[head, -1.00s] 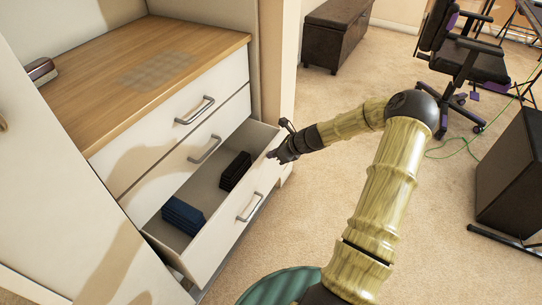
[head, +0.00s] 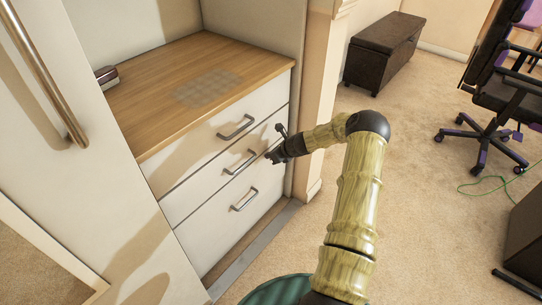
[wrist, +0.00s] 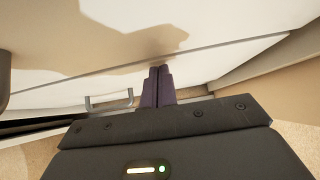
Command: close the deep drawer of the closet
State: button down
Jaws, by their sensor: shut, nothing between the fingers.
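The closet (head: 150,105) is white with a wooden counter top and a stack of drawers with grey bar handles. The deep drawer (head: 225,232) is the bottom one. In the head view its front looks flush with the drawers above, and its inside is hidden. Its handle (head: 244,200) also shows in the wrist view (wrist: 108,102). My gripper (head: 269,157) is shut and empty, at the right part of the drawer fronts. In the wrist view its dark fingers (wrist: 158,72) are together, close to a white front; I cannot tell whether they touch it.
The middle drawer (head: 205,190) and top drawer (head: 205,147) look shut. A tall door with a long handle (head: 45,70) stands at the left. A brown bench (head: 385,48) and an office chair (head: 500,100) stand at the right. The carpet between is clear.

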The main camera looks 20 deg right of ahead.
jog(key=shift+w+a+r, duration=0.2)
jog(key=shift+w+a, duration=0.05)
jog(key=shift+w+r, duration=0.1)
jog(key=s+d+r+p, duration=0.3)
jog(key=s+d+r, duration=0.2)
jog(key=s, duration=0.5)
jog(key=shift+s+d+r, duration=0.2)
jog(key=shift+s+r, duration=0.1)
jog(key=shift+r, duration=0.45)
